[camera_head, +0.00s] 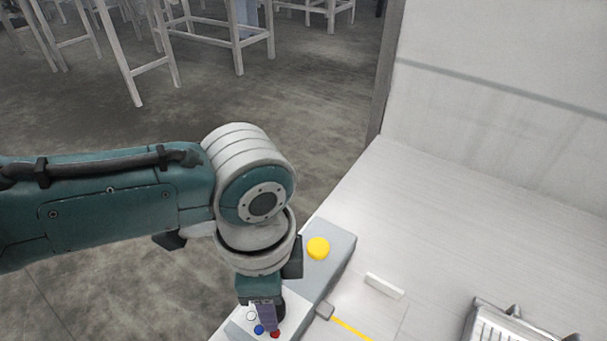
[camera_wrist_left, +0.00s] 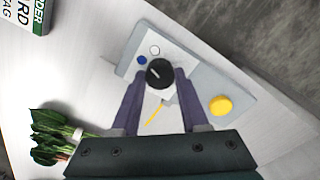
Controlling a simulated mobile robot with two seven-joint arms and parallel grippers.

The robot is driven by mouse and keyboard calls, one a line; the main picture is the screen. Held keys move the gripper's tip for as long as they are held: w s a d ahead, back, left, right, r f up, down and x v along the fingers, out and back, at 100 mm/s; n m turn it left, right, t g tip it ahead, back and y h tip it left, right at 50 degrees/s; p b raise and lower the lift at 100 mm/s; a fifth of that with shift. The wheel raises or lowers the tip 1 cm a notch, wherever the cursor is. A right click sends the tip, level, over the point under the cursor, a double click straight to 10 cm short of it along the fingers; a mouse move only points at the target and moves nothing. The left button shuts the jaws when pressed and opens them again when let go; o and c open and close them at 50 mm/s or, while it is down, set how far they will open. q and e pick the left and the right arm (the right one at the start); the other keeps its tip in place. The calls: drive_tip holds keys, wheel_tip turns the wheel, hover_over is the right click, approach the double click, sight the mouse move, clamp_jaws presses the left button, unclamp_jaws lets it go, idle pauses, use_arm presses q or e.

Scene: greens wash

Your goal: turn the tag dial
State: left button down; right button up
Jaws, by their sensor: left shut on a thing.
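The tag dial (camera_wrist_left: 160,74) is a round black knob with a short white mark in the left wrist view. It stands on a white plate on a grey box (camera_wrist_left: 205,75). The mark lies toward the upper left, on the side of the blue dot (camera_wrist_left: 142,60) and white dot (camera_wrist_left: 154,50). My left gripper (camera_wrist_left: 160,80) has its purple fingers on both sides of the dial, shut on it. In the head view my left gripper (camera_head: 265,316) points down at the box and mostly hides the dial. A red dot (camera_head: 275,334) shows there. My right gripper is not in view.
A yellow button (camera_head: 318,247) sits on the box near the dial. A yellow strip (camera_head: 350,328) and a small white bar (camera_head: 384,286) lie on the pale counter. A metal rack (camera_head: 510,325) is at right. Leafy greens (camera_wrist_left: 52,138) and a labelled box (camera_wrist_left: 24,14) lie left.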

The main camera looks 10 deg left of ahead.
use_arm(q)
drive_tip(key=shift+n+p, duration=0.8)
drive_tip(key=shift+n, duration=1)
drive_tip(key=shift+c, duration=2.1)
unclamp_jaws()
drive_tip(key=shift+r, duration=0.1)
wheel_tip(320, 180, up, 10)
drive_tip(key=p, duration=0.3)
